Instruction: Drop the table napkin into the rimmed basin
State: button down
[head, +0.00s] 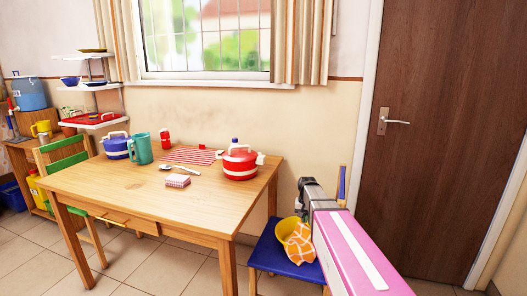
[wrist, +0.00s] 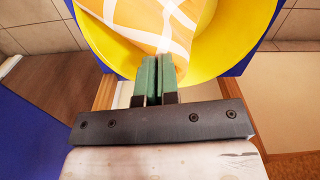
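The table napkin (head: 298,243) is an orange cloth with white lines. It hangs at the yellow rimmed basin (head: 282,228), which stands on a blue seat beside the table. In the wrist view the napkin (wrist: 150,28) spreads from my fingertips across the basin's opening, with the yellow basin wall (wrist: 215,55) around it. My gripper (wrist: 158,62) has its green fingers nearly together, closed on the napkin's near edge. In the head view my pink arm and dark wrist partly cover this spot, and the fingers are hard to make out. Whether the napkin touches the basin's floor cannot be told.
The wooden table (head: 140,195) holds a red pot (head: 240,165), a blue pot (head: 117,148), a teal mug (head: 141,148) and a folded checked cloth (head: 178,180). The blue seat (head: 275,258) stands right of it, near a brown door (head: 440,130).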

jog(key=shift+f, duration=1.95)
grip_release()
jog(key=shift+r, duration=0.1)
jog(key=shift+r, duration=2.7)
jog(key=shift+r, duration=0.1)
notch_tip(320, 180, up, 11)
jog(key=shift+f, duration=0.2)
jog(key=shift+s, duration=0.1)
